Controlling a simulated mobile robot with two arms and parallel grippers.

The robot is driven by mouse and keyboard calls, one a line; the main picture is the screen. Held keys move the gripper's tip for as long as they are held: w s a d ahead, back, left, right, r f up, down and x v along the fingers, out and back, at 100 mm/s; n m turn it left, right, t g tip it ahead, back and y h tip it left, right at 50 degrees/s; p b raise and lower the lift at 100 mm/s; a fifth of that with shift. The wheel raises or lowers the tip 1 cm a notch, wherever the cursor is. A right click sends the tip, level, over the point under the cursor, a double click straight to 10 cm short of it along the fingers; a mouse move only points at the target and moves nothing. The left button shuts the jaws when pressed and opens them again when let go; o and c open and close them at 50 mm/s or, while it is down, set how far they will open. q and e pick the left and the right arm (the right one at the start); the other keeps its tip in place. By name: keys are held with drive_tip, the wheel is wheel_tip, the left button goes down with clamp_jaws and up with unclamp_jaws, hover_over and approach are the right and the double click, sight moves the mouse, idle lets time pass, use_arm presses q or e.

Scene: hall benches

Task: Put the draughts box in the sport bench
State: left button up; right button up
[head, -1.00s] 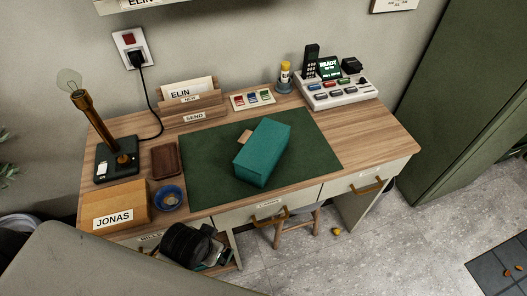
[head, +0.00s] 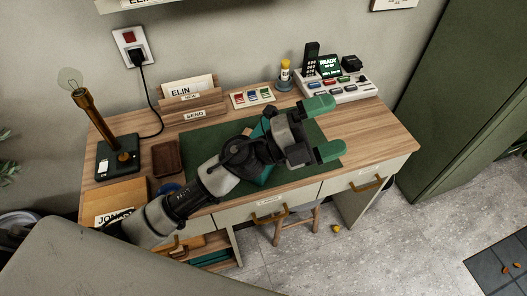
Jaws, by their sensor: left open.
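A teal box (head: 264,177) lies on the dark green desk mat (head: 205,142). My left arm hides most of it; only small parts show on either side of the arm. No label can be read on it, so I cannot tell whether it is the draughts box. My left gripper (head: 324,128) has green fingertips, is open and empty, and appears over the right part of the mat, to the right of the box. No bench marked sport can be made out. My right gripper is not in view.
The wooden desk (head: 375,133) holds a lamp (head: 88,115), a letter rack (head: 192,105), a brown tray (head: 166,158), a button console (head: 340,88) and a box marked JONAS (head: 115,195). A green cabinet (head: 465,90) stands right.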

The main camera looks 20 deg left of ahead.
use_arm(q)
wheel_tip(320, 180, down, 11)
drive_tip(key=a+m+g+y, duration=0.1)
drive_tip(key=m+g+y, duration=0.9)
drive_tip(key=m, duration=0.1)
drive_tip(key=w+a+y, duration=0.1)
drive_tip(key=a+y, duration=0.2)
drive_tip(key=a, duration=0.2)
drive_tip(key=w+a+f+n+y, duration=0.1)
drive_tip(key=w+a+y, duration=0.1)
drive_tip(key=a+y, duration=0.1)
drive_tip(key=w+a+f+y, duration=0.1)
drive_tip(key=w+a+y, duration=0.1)
drive_tip(key=a, duration=0.4)
drive_tip(key=shift+w+a+f+t+y, duration=0.15)
drive_tip(key=shift+a+t+y, duration=0.2)
drive_tip(key=shift+y, duration=0.55)
drive_tip(key=shift+a+f, duration=0.2)
drive_tip(key=shift+f, duration=0.05)
wheel_tip(320, 180, down, 4)
drive_tip(key=shift+f+p, duration=0.25)
drive_tip(key=shift+p, duration=0.15)
drive_tip(key=shift+f+p, duration=0.3)
drive_tip(key=shift+f, duration=0.3)
drive_tip(key=f, duration=0.4)
drive_tip(key=shift+s+d+f+p, duration=0.1)
drive_tip(key=shift+s+f+p, duration=0.05)
drive_tip(key=shift+s+p, duration=0.2)
